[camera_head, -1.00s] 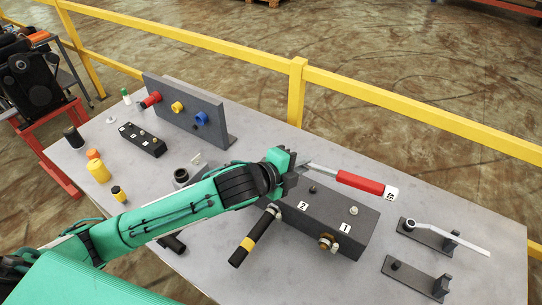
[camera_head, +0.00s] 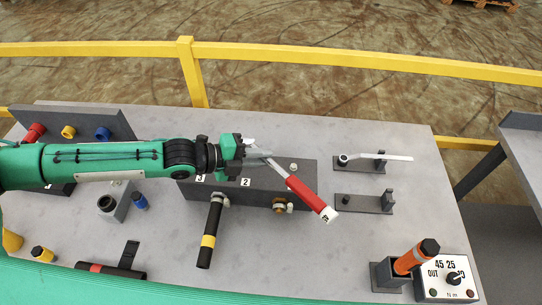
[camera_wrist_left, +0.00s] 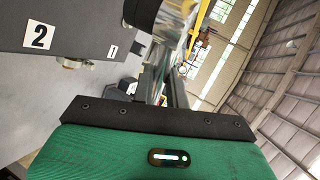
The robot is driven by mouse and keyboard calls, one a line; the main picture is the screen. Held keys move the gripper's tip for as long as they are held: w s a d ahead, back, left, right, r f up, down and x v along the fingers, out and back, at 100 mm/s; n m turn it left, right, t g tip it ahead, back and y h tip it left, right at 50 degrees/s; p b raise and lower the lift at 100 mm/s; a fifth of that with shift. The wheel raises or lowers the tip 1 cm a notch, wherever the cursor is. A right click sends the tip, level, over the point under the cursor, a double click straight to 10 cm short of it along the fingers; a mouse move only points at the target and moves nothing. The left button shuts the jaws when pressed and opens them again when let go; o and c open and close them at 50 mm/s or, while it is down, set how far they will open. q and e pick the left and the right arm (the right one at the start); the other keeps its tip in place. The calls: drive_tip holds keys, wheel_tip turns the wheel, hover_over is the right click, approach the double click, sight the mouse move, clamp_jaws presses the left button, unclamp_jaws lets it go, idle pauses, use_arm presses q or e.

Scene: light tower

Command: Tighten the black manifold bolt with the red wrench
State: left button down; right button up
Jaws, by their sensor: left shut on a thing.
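My left gripper (camera_head: 262,152) is shut on the metal part of the red wrench (camera_head: 306,194), over the back of the dark manifold block (camera_head: 221,193). The red handle slants down and right in the head view, crossing over the manifold's right part, with a white tag at its end. The wrench's head is hidden or unclear among the fingers. The black bolt does not show; my gripper appears to cover its area near label 2. A silver bolt (camera_head: 293,167) stands on top near the right end. The left wrist view shows the manifold (camera_wrist_left: 82,28) with labels 2 and 1.
Another wrench (camera_head: 380,156) lies on a holder right of the manifold, with an empty holder (camera_head: 362,204) before it. An orange-handled tool (camera_head: 411,259) stands beside a dial box (camera_head: 446,280). A black handle (camera_head: 210,235) with a yellow band projects in front. A yellow rail (camera_head: 330,58) runs behind the table.

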use_arm(q)
drive_tip(key=shift+w+a, duration=0.25)
drive_tip(key=shift+f+b, duration=1.05)
drive_tip(key=shift+f, duration=1.4)
drive_tip(key=shift+r, duration=0.1)
drive_tip(key=shift+p, duration=0.9)
drive_tip(key=shift+f+b, duration=0.55)
drive_tip(key=shift+f, duration=0.45)
